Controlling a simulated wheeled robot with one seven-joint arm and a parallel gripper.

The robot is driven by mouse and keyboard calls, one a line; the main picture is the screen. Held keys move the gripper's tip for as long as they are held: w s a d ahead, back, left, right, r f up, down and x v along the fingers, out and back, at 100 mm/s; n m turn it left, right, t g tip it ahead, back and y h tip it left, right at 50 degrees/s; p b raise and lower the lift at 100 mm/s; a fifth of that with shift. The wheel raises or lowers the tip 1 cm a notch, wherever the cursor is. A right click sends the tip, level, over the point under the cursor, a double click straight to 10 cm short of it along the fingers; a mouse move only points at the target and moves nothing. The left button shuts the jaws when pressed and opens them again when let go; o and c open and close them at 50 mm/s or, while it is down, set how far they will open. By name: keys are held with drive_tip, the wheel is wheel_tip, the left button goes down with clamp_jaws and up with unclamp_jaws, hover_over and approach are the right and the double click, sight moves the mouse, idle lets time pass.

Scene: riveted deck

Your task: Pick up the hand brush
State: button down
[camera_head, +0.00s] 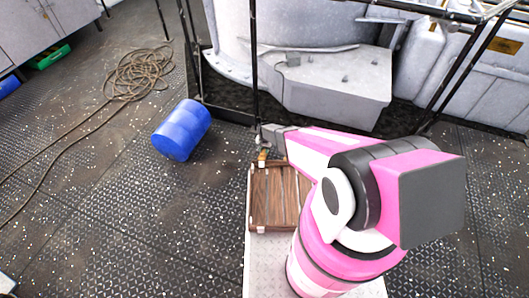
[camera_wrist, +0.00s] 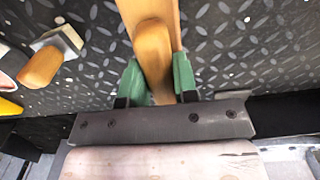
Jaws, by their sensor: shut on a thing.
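The hand brush shows in the wrist view as a smooth orange-brown wooden piece (camera_wrist: 153,45), running from the top edge down between the green fingertips. My gripper (camera_wrist: 157,82) is shut on it, one fingertip against each side. The lower end of the brush is hidden by the gripper, and I cannot make out bristles. In the head view my gripper (camera_head: 264,141) is small, just above the far edge of a brown wooden crate (camera_head: 252,200). A bit of the brush's orange-brown wood (camera_head: 262,156) shows below it.
A second wooden-handled thing (camera_wrist: 42,66) with a pale block end is left of the gripper in the wrist view. A blue drum (camera_head: 181,130) lies on the deck, with a coiled rope (camera_head: 140,73) beyond. Black railing posts (camera_head: 255,65) stand behind my gripper.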

wheel_tip(320, 180, up, 2)
drive_tip(key=shift+s, duration=0.1)
drive_tip(key=s+a+r, duration=0.2)
drive_tip(key=a+r, duration=0.5)
drive_tip(key=a, duration=0.4)
drive_tip(key=shift+a, duration=0.25)
